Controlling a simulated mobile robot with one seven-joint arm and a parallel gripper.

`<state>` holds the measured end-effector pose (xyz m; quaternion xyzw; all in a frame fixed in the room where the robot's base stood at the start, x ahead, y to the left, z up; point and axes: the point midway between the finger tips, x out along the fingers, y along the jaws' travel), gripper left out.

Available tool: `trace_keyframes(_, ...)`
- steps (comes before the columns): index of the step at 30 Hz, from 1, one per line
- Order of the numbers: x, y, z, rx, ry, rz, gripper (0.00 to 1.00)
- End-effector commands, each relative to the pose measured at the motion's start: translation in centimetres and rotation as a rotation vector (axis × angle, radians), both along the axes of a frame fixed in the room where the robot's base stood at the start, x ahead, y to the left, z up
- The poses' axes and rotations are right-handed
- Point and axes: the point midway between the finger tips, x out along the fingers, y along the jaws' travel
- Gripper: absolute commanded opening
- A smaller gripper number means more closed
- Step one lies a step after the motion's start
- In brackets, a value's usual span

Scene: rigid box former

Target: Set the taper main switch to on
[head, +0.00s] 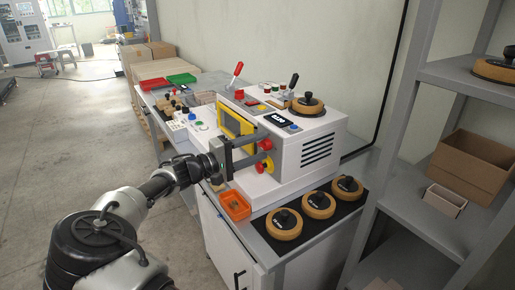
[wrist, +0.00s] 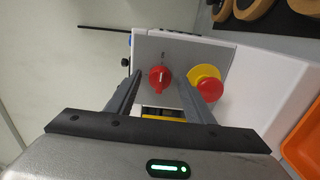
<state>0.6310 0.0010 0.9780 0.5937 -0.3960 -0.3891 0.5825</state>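The red rotary knob (wrist: 160,77), apparently the main switch, sits on a grey panel of the white machine (head: 310,150). Its pale mark runs roughly up and down in the wrist view; I cannot read any position labels. The knob also shows in the head view (head: 265,145), close to the fingertips. My gripper (head: 257,149) is open, its two fingers apart. In the wrist view my gripper (wrist: 163,88) has one finger on each side of the knob, with visible gaps; whether the tips reach level with it is unclear.
A red emergency button on a yellow base (wrist: 208,86) is close beside one finger, partly overlapped by it. An orange bin (head: 236,206) stands on the bench below. Tape rolls (head: 284,224) lie on a black mat at the right. A yellow-framed window (head: 236,120) is nearby.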

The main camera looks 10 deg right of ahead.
Motion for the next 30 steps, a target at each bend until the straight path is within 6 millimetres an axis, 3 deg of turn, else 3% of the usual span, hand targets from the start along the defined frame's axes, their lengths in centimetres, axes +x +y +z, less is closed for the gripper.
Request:
trace_keyframes(8, -0.3, 1.0, 0.1, 0.0, 0.0, 0.002, 0.48)
trace_keyframes(24, -5.0, 12.4, 0.1, 0.001, 0.0, 0.004, 0.48)
trace_keyframes(30, -6.2, 15.1, 0.1, 0.0, 0.001, 0.002, 0.48)
